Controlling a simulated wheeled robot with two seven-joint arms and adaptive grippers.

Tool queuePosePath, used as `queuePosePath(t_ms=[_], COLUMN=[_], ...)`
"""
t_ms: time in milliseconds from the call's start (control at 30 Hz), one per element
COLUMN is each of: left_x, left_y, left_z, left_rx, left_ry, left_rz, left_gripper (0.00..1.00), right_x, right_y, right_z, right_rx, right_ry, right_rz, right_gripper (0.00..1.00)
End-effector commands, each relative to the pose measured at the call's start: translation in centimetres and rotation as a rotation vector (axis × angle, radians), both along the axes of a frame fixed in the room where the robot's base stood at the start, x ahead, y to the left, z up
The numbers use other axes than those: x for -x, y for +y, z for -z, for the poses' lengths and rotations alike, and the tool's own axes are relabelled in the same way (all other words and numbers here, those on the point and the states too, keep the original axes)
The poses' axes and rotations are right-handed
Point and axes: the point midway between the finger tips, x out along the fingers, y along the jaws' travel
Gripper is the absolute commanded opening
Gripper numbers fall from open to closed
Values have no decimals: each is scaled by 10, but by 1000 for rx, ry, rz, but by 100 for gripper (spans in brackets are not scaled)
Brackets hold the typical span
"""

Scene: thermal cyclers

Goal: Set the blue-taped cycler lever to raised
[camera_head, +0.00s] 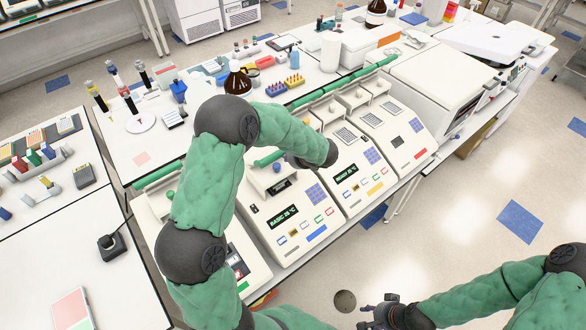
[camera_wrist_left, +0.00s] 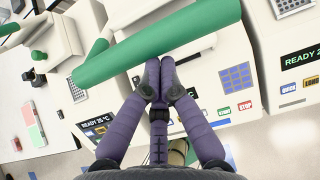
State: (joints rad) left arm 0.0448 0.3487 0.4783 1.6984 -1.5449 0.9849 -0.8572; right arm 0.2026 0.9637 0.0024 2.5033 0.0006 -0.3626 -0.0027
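The blue-taped cycler (camera_head: 285,225) carries blue tape (camera_head: 317,233) low on its front, with a lit display and a keypad. Its green lever bar (camera_head: 266,160) sits lower and nearer the front than the bars of the cyclers to its right. My left gripper (camera_head: 298,162) is at this bar, partly hidden by my own arm. In the left wrist view, the purple fingers (camera_wrist_left: 160,70) are together at the tips, right at the edge of the green bar (camera_wrist_left: 160,42), with nothing seen between them. My right gripper (camera_head: 368,315) is empty near the bottom edge, its fingers seemingly apart.
The yellow-taped cycler (camera_head: 350,168) and red-taped cycler (camera_head: 400,135) stand to the right, with their green bars (camera_head: 372,68) further back. Another cycler (camera_head: 238,262) stands to the left, partly behind my arm. Bottles and racks (camera_head: 285,86) fill the bench behind. Open floor lies in front.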

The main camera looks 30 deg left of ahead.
Motion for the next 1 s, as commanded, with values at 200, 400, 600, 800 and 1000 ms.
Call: queuePosePath(t_ms=[200,400,600,800,1000], left_x=[-11,-21,-32,-40,-45], left_y=[28,55,80,99,111], left_z=[-31,-50,-63,-70,-72], left_rx=[0,0,-1,0,-2], left_ry=[-2,1,0,1,2], left_rz=[-5,-5,-4,-2,-1], left_gripper=[0,0,0,0,0], right_x=[0,0,0,0,0], right_y=[0,0,0,0,0], right_z=[-6,-10,-13,-14,-15], right_rx=[0,0,0,0,0], right_ry=[0,0,0,0,0], right_rz=[0,0,0,0,0], right_gripper=[40,40,40,40,40])
